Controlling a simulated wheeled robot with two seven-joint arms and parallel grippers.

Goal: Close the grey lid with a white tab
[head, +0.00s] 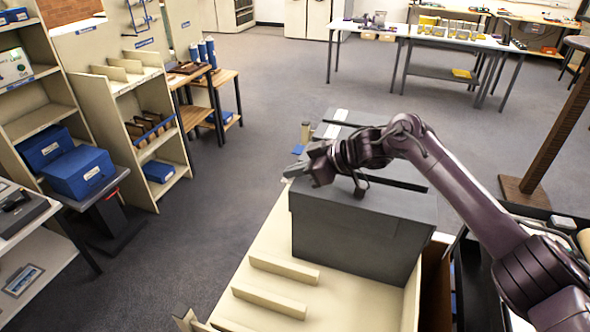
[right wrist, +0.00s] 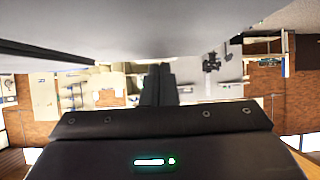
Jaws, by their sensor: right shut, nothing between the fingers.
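A grey box (head: 345,240) stands on a cream stand in the middle of the head view, its front wall facing me. Its grey top (head: 385,203) looks level; dark slits run across the grey surfaces behind. A white tab (head: 336,122) shows on the grey surface at the far end. My right gripper (head: 316,174) is shut and empty, over the left side of the grey top. I cannot tell if it touches. My right arm hides part of the grey surface. The shut fingers (right wrist: 158,86) show in the right wrist view. My left gripper is not in view.
The cream stand (head: 262,240) has low dividers (head: 283,269) in front of the box. Shelves with blue boxes (head: 80,172) stand at the left. A table (head: 450,42) with small items is at the back. Grey floor lies open between. A brown post (head: 550,130) is at the right.

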